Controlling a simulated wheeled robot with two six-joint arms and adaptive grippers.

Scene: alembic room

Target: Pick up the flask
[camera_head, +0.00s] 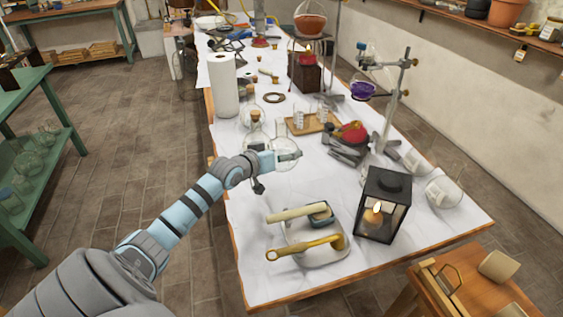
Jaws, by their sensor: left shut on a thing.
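My left gripper (287,156) reaches in over the white-covered table and is shut on a clear round glass flask (284,166). The flask's narrow neck rises behind the fingers, and the gripper covers part of its body. I cannot tell whether the flask touches the table. A second clear flask with a cork (255,130) stands just behind and left of the gripper. My right gripper is not in view.
A black lantern with a lit candle (384,205) stands at the front right. A tray (318,252) with pestle-like tools is nearer. A paper towel roll (223,85) stands behind. A purple flask (362,90) hangs on a stand.

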